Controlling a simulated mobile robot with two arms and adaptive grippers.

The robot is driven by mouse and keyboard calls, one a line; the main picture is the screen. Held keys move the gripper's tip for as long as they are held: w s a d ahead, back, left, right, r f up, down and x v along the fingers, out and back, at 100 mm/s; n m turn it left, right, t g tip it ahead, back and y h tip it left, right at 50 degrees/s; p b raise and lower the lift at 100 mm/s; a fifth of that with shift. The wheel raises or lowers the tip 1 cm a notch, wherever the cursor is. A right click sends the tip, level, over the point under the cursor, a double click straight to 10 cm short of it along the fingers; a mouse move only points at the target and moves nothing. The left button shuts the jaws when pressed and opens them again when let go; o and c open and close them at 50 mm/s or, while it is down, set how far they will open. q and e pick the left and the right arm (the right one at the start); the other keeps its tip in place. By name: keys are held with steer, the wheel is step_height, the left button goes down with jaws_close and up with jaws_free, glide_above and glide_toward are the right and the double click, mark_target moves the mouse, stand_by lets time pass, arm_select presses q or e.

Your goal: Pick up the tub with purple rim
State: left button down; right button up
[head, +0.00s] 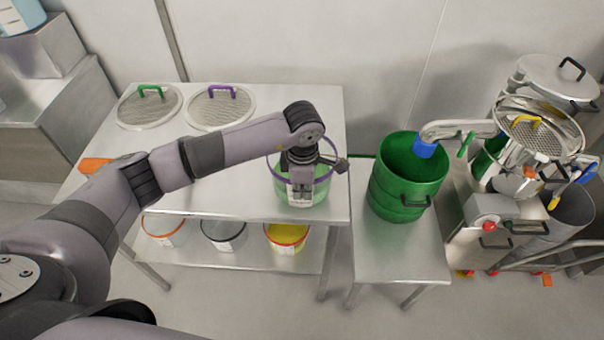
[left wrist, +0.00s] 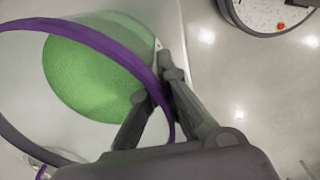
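The tub with the purple rim (head: 325,179) stands at the front right of the steel table in the head view. It is see-through, with green material (left wrist: 85,65) inside. My left gripper (head: 300,188) reaches down over the near side of the tub. In the left wrist view, the purple rim (left wrist: 112,47) passes between the fingers of my left gripper (left wrist: 156,82). One finger is on each side of the tub wall, and the tips are close together, shut on the wall. The gripper hides part of the rim. My right gripper is not in view.
Lids with a green handle (head: 150,91) and a purple handle (head: 222,92) lie at the table's back left. Several tubs, including one with yellow contents (head: 286,236), stand on the lower shelf. A green drum (head: 405,185) stands on a bench to the right.

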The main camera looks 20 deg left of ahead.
arm_select(q)
steer(key=shift+w+r, duration=0.1)
steer(key=shift+r, duration=0.05)
steer(key=shift+r, duration=0.55)
step_height(320, 180, up, 19)
steer(key=b, duration=0.4)
steer(key=shift+f, duration=0.15)
